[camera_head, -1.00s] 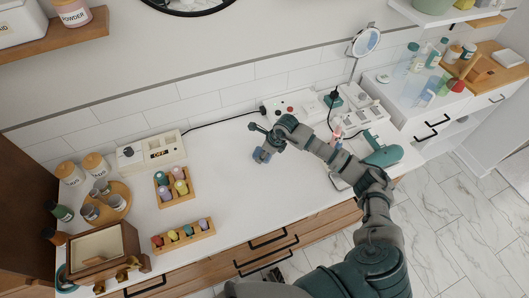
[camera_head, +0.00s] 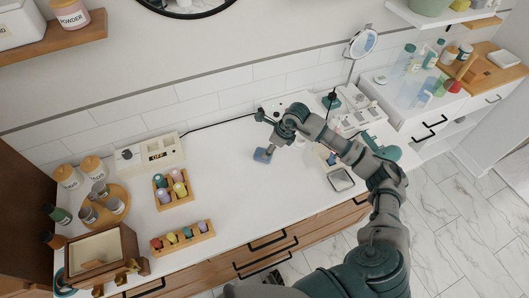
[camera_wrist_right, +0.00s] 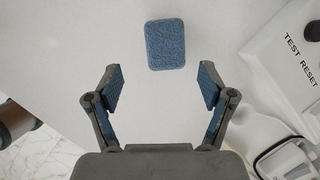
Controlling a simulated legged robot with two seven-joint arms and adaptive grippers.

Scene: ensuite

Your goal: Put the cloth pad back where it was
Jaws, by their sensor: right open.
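The cloth pad (camera_head: 262,155) is a small blue rounded block lying flat on the white counter. It also shows in the right wrist view (camera_wrist_right: 165,45), just beyond my fingertips and centred between them. My right gripper (camera_wrist_right: 160,88) is open and empty, with its two fingers spread wide and apart from the pad. In the head view the right gripper (camera_head: 264,132) hangs over the counter just behind the pad. My left gripper is not seen.
A white box marked TEST RESET (camera_wrist_right: 292,45) is close on the right. A small grey tray (camera_head: 341,180) and a teal hair dryer (camera_head: 388,152) lie to the right. Racks of coloured rolls (camera_head: 172,188) stand left. The counter (camera_head: 235,160) left of the pad is clear.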

